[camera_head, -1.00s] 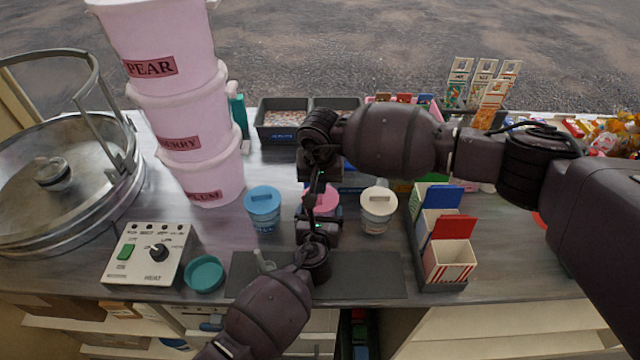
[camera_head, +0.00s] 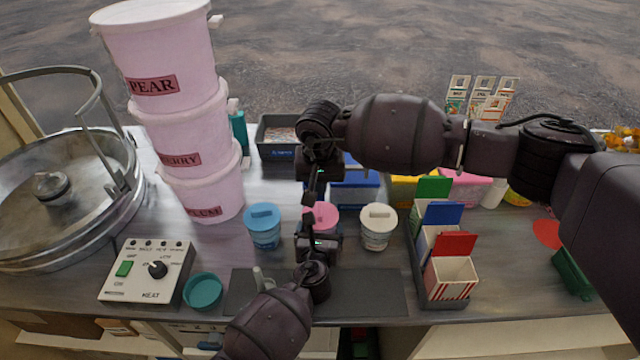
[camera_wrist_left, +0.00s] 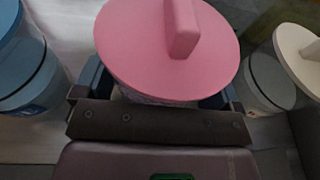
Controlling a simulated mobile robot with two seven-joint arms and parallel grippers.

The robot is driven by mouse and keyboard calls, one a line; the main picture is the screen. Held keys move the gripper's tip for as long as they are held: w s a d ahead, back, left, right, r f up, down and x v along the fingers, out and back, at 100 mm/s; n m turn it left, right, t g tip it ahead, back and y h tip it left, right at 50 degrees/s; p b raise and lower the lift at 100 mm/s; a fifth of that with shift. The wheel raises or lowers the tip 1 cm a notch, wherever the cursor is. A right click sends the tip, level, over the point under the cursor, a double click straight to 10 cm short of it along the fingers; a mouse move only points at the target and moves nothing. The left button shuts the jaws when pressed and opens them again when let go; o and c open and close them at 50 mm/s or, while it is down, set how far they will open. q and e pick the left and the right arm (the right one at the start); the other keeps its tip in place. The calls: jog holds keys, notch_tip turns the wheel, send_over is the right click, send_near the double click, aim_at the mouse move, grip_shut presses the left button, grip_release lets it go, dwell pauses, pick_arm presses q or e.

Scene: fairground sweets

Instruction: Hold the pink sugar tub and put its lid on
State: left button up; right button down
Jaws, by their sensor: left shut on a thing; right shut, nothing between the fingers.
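The pink sugar tub shows in the left wrist view (camera_wrist_left: 160,98) with its pink lid (camera_wrist_left: 150,50) over its top. The lid's upright handle is clear there. Whether the lid is pressed fully down, I cannot tell. My left gripper (camera_head: 318,238) is shut around the tub's body, and its fingers show on both sides in the left wrist view. In the head view the pink lid (camera_head: 325,214) is partly hidden by my grippers. My right gripper (camera_head: 314,198) points down just above the lid, shut and empty. Any contact with the handle is unclear.
A blue-lidded tub (camera_head: 263,228) stands left of the pink one and a cream-lidded tub (camera_head: 378,228) right. A rack of cartons (camera_head: 440,300) is further right. A teal bowl (camera_head: 203,291), heat control box (camera_head: 148,272) and stacked pink buckets (camera_head: 190,130) stand left.

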pick_arm(q)
jog(key=shift+f, duration=0.15)
pick_arm(e)
jog(key=shift+f, duration=0.15)
pick_arm(q)
jog(key=o, duration=0.5)
jog(key=shift+o, duration=0.2)
jog(key=shift+f, duration=0.1)
jog(key=v, duration=1.1)
jog(key=shift+p, duration=0.4)
pick_arm(e)
jog(key=shift+r, duration=0.45)
jog(key=shift+s, duration=0.1)
